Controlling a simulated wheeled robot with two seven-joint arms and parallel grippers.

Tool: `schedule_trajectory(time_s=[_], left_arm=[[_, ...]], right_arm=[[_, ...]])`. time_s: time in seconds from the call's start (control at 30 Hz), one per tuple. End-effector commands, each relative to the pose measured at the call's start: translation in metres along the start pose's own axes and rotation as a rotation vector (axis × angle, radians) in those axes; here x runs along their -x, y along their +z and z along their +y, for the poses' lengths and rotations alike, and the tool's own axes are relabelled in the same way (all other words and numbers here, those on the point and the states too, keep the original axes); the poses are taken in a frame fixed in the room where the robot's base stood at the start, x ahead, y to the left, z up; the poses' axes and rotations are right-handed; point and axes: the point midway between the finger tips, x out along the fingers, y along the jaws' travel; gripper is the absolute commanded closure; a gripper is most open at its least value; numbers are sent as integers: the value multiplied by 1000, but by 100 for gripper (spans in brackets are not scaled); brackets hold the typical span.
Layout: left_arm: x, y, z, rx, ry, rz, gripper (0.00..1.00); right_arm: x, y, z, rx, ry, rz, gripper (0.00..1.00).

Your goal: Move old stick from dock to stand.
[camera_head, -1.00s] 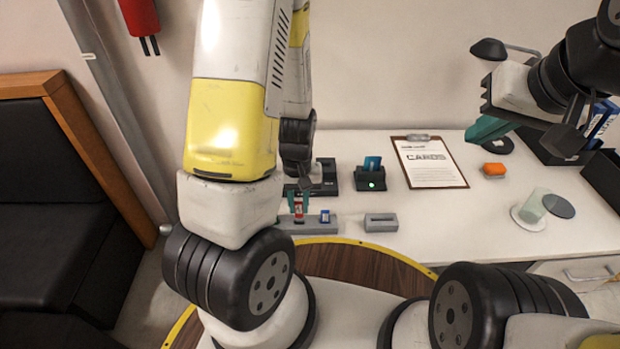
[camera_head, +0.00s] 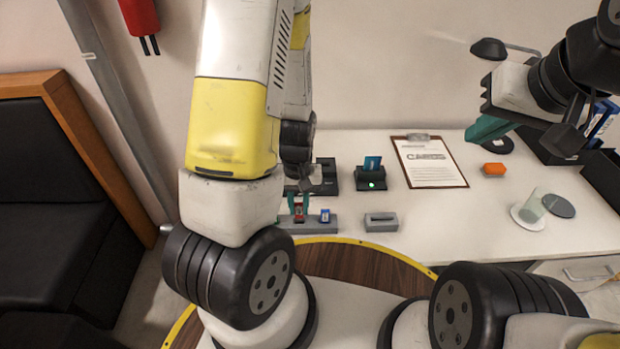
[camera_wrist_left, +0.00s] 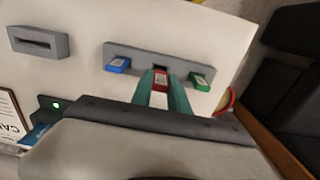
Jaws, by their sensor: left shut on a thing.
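My left gripper (camera_head: 298,208) is shut on a red stick (camera_head: 299,212) over the long grey block with several slots (camera_head: 325,228). In the left wrist view the red stick (camera_wrist_left: 160,80) is between the teal fingers (camera_wrist_left: 161,93), right at the dark middle slot. I cannot tell whether its tip is inside. A blue stick (camera_wrist_left: 118,65) and a green stick (camera_wrist_left: 200,82) sit in the slots either side. A small grey block with one empty slot (camera_head: 381,222) stands to the right. My right gripper (camera_head: 490,130) hangs at upper right, its opening unclear.
The table's front middle right is clear.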

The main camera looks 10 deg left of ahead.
Motion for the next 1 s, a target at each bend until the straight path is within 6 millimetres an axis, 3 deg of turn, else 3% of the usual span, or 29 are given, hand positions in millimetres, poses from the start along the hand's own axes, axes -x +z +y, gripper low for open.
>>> schedule_trajectory(time_s=[1.0], left_arm=[[-19,0,0,0,0,0,100]], right_arm=[[0,0,0,0,0,0,100]])
